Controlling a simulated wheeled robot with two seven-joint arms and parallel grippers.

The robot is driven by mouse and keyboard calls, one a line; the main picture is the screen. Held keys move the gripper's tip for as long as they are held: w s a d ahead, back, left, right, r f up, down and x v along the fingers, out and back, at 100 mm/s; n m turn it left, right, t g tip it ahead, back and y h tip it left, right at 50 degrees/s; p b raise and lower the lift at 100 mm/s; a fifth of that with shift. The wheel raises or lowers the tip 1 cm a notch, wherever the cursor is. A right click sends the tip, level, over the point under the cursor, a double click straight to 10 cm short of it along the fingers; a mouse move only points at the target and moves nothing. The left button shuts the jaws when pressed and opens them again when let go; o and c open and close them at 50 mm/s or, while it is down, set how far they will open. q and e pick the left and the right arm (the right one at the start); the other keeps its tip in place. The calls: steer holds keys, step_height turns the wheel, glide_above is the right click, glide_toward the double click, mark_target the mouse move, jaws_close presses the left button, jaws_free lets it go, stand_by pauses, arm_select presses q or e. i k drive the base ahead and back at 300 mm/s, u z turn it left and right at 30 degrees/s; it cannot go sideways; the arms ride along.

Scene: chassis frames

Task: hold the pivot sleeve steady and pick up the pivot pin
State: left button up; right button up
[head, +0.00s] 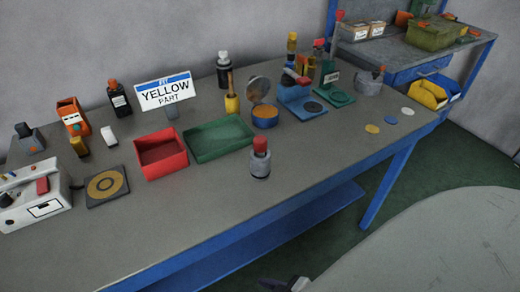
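A short grey cylinder with a red top (260,160) stands upright near the front edge of the table, right of the green tray. A wider grey piece with a small red-tipped part (369,82) stands at the back right of the table. No labels show which of these is the pivot sleeve or the pivot pin. A small dark and white piece, seemingly my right gripper (285,284), shows at the bottom edge, below and apart from the table. Most of it is cut off, so its fingers cannot be read. My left gripper is out of view.
A white device (22,212) and dark square plate (95,197) are at left. Bottles and blue and green fixtures crowd the back. The front strip is mostly clear.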

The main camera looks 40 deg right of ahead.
mark_target(259, 142)
steer(key=u, duration=2.6)
steer(key=k, duration=1.5)
steer(key=z, duration=2.2)
